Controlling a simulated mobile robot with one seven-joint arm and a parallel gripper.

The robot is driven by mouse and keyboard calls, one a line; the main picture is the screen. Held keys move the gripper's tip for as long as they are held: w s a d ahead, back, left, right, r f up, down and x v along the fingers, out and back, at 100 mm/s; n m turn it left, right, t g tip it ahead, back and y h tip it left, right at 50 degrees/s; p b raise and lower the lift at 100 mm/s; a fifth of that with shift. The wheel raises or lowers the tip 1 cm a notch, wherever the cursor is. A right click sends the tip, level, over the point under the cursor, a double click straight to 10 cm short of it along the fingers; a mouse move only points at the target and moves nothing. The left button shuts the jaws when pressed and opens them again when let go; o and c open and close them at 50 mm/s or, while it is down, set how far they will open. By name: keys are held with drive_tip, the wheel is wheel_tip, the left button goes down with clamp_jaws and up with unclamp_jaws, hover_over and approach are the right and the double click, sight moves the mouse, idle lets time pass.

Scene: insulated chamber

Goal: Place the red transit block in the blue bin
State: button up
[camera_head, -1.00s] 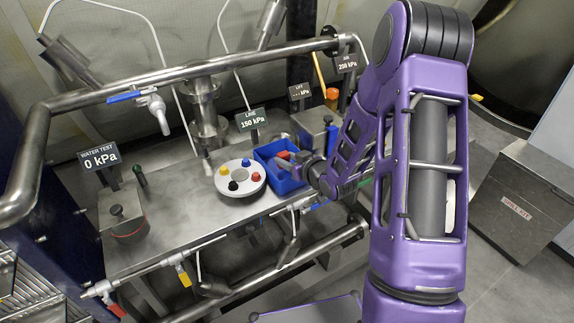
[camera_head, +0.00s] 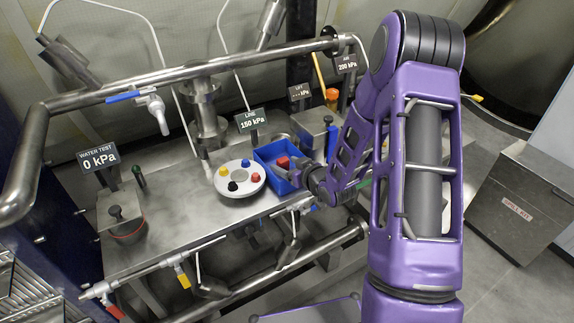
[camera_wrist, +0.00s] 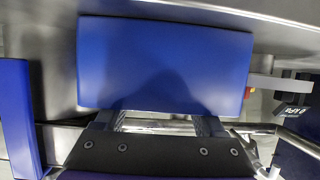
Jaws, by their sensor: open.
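The blue bin (camera_head: 278,182) sits on the steel bench beside the round white disc. The red transit block (camera_head: 283,162) shows inside the bin's outline, near its far right part; whether it rests on the floor is too small to tell. My gripper (camera_head: 292,168) is at the bin's right side, its fingers partly hidden and close to the block. It is open. In the wrist view, a large blue surface (camera_wrist: 165,65) lies ahead of the open fingers, with no red block between them that I can make out.
The white disc (camera_head: 240,187) with coloured knobs stands just left of the bin. A LINE gauge sign (camera_head: 251,120) and steel pipework rise behind. A thick pipe rail (camera_head: 190,70) spans above the bench. A spill-kit box (camera_head: 517,205) stands at the right.

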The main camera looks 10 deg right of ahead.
drive_tip(key=shift+r, duration=0.25)
drive_tip(key=v, duration=1.2)
drive_tip(key=shift+p, duration=0.4)
drive_tip(key=shift+w, duration=0.1)
